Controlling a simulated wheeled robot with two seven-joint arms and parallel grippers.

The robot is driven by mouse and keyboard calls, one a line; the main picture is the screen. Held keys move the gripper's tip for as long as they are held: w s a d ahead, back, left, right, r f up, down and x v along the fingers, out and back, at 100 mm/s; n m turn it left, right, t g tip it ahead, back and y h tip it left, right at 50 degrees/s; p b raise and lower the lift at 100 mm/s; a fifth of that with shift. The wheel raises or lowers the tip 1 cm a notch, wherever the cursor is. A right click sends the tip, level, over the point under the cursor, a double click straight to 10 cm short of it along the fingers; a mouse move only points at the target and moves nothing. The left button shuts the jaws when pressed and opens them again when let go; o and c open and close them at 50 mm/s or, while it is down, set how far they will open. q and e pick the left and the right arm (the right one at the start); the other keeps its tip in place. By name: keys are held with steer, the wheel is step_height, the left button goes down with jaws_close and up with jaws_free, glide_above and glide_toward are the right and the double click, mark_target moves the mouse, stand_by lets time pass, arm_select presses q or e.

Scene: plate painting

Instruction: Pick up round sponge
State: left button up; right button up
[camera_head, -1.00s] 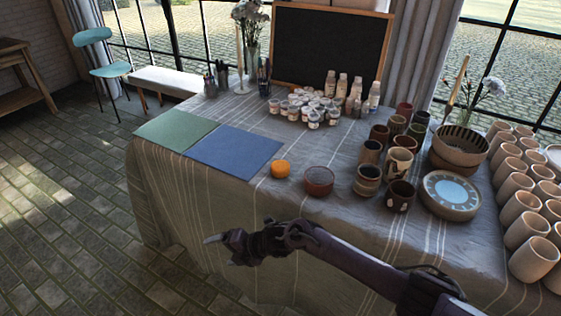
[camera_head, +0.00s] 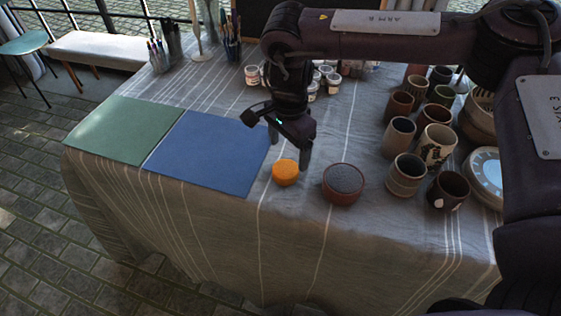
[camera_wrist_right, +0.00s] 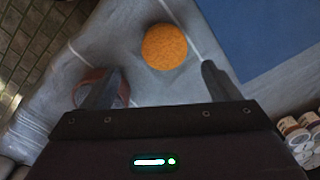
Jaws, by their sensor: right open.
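The round orange sponge (camera_head: 285,172) lies on the grey striped cloth of the table, just right of the blue mat's corner. It also shows in the right wrist view (camera_wrist_right: 165,46), ahead of and between the two fingers. My right gripper (camera_head: 289,152) is over the table, pointing down just above and behind the sponge. In the wrist view its fingers (camera_wrist_right: 156,84) are apart with nothing between them, and the sponge is untouched. My left gripper is not in view.
A reddish-brown bowl (camera_head: 343,184) stands close to the right of the sponge, and one finger overlaps it in the wrist view. The blue mat (camera_head: 213,158) and green mat (camera_head: 124,130) lie left. Several mugs (camera_head: 407,173) stand right. The cloth in front is clear.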

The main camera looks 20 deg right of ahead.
mark_target(286, 167)
steer(key=shift+s+f, duration=0.2)
steer(key=shift+f, duration=0.75)
steer(key=f, duration=0.3)
steer(key=w+f, duration=0.1)
steer(key=f, duration=0.1)
steer(key=shift+a+f, duration=0.1)
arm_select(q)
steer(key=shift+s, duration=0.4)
arm_select(e)
steer(key=shift+s, duration=0.1)
steer(key=shift+c, duration=0.3)
steer(key=c, duration=1)
